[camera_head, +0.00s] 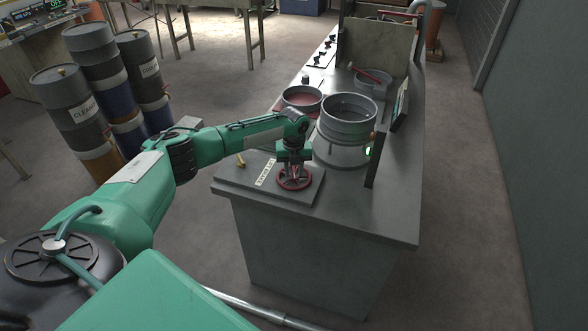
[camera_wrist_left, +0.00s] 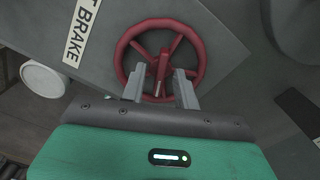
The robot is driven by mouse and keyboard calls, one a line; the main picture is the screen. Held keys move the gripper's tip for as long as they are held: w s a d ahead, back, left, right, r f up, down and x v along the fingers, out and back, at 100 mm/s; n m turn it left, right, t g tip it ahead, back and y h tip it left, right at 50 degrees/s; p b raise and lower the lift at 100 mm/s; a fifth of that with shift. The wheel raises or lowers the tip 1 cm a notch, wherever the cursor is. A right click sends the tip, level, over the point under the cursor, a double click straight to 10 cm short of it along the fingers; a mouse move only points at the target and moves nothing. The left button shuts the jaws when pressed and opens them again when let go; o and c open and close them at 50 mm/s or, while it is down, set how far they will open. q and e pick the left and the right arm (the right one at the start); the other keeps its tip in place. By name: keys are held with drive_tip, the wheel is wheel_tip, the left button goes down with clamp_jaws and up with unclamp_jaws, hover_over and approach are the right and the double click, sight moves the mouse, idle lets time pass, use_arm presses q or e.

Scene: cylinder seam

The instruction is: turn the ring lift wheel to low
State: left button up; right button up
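A red spoked wheel (camera_head: 294,178) lies flat on a grey plate at the near left corner of the bench. It also shows in the left wrist view (camera_wrist_left: 194,55), with a red upright knob or handle (camera_wrist_left: 161,68) inside its rim. My left gripper (camera_head: 294,164) is directly over the wheel, pointing down. In the wrist view its two grey fingers (camera_wrist_left: 159,84) stand apart, one on each side of the knob, with gaps visible. Contact with the wheel cannot be told. A white label (camera_head: 265,172) beside the wheel reads partly "BRAKE" in the wrist view. My right gripper is out of view.
A large grey ring cylinder (camera_head: 348,119) stands just behind the wheel, with a round red-filled pan (camera_head: 302,99) beside it. A dark upright panel with a green light (camera_head: 371,152) is to the right. A small yellow lever (camera_head: 240,160) is left. Several barrels (camera_head: 88,89) stand on the floor.

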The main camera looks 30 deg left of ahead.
use_arm(q)
clamp_jaws()
drive_tip(key=shift+n, duration=0.3)
